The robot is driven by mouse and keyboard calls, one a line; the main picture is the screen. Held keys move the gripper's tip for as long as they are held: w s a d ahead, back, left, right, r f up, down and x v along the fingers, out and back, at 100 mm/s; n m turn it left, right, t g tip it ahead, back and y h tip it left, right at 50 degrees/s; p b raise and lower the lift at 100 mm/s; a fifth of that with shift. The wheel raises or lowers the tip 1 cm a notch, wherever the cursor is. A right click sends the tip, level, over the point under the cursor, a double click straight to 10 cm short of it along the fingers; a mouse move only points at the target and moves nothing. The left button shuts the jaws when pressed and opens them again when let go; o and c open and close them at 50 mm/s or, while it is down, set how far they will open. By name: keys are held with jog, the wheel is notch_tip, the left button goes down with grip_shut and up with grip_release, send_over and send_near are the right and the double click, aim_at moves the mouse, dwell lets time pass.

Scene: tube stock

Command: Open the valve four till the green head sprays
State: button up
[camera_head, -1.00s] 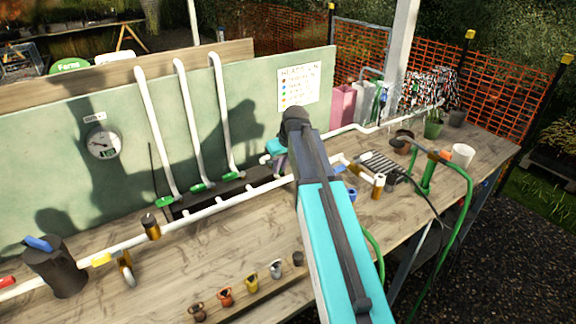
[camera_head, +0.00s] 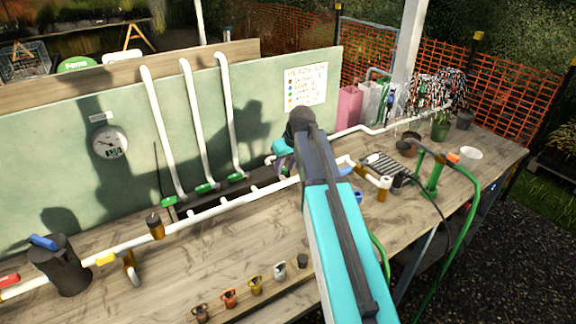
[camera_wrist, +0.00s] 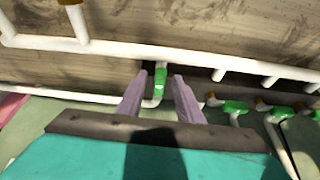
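In the wrist view my gripper (camera_wrist: 161,76) is open, its two purple fingers apart. A green valve handle (camera_wrist: 161,82) on a white pipe lies between the fingertips, with a gap on each side. In the head view my gripper (camera_head: 282,160) is at the back of the bench, partly hidden by my own arm, which also hides that valve. Three other green-handled valves (camera_head: 168,202), (camera_head: 205,188), (camera_head: 237,176) sit at the feet of white upright pipes. I cannot read any valve number. A green stand (camera_head: 435,178) with a green hose is at the right; I cannot tell whether it is the green head.
A white pipe (camera_head: 215,212) runs along the wooden bench. A gauge (camera_head: 109,142) and a colour list (camera_head: 305,86) are on the green panel. A black-and-white speckled patch (camera_head: 436,90) shows at the back right.

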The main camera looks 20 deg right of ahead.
jog(key=shift+v, duration=1.15)
jog(key=b+v, duration=0.2)
jog(key=v, duration=0.9)
jog(key=shift+r+b, duration=0.3)
jog(key=shift+b, duration=0.05)
jog(key=shift+d, duration=0.1)
